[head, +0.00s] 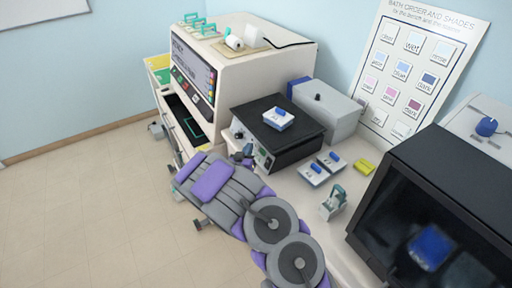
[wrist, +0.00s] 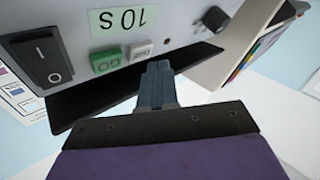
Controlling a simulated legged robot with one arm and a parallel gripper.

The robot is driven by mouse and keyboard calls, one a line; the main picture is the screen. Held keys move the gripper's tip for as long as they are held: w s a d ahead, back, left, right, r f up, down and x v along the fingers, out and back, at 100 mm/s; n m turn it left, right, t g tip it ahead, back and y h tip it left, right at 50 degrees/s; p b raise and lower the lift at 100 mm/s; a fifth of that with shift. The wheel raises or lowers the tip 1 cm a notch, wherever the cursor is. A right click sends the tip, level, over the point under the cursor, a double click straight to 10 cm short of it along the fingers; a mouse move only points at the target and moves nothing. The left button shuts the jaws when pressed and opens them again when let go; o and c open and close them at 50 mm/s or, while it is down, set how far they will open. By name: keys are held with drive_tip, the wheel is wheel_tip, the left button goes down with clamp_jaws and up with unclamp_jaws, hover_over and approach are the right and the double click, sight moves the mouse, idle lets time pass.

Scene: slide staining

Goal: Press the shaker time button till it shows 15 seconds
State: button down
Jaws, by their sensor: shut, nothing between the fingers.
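The shaker (head: 283,139) is a black-topped box on the bench. Its front panel fills the top of the wrist view, upside down, with a pale green display (wrist: 122,20) reading 10S. Below the display in that picture are a green button (wrist: 106,60) and a pale grey button (wrist: 140,49); their labels are too small to read. My gripper (wrist: 158,66) is shut and empty, its fingertips just beside the grey button. I cannot tell whether they touch the panel. In the head view my gripper (head: 248,151) is at the shaker's front, partly hidden by my arm.
The panel also has a black rocker switch (wrist: 42,61) and a dark knob (wrist: 214,19). A blue-and-white block (head: 278,118) sits on the shaker. A large cream machine (head: 240,70) stands left, a grey box (head: 328,108) behind, and small racks (head: 314,174) lie right.

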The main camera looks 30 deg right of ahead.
drive_tip(key=shift+d, duration=0.15)
drive_tip(key=shift+d+f, duration=0.1)
drive_tip(key=shift+d, duration=0.2)
drive_tip(key=shift+d+f, duration=0.15)
drive_tip(key=shift+d, duration=0.1)
idle(0.7)
drive_tip(key=shift+a, duration=0.1)
drive_tip(key=shift+a+r, duration=0.3)
drive_tip(key=shift+a, duration=0.3)
drive_tip(key=shift+s+a+r+p, duration=0.1)
drive_tip(key=shift+a+r+p, duration=0.2)
drive_tip(key=shift+a, duration=0.45)
drive_tip(key=shift+a+r+p, duration=0.3)
drive_tip(key=shift+a+p, duration=0.05)
drive_tip(key=shift+a, duration=0.45)
drive_tip(key=shift+s+a+r+p, duration=0.1)
drive_tip(key=shift+a+r+p, duration=0.2)
drive_tip(key=shift+a, duration=0.45)
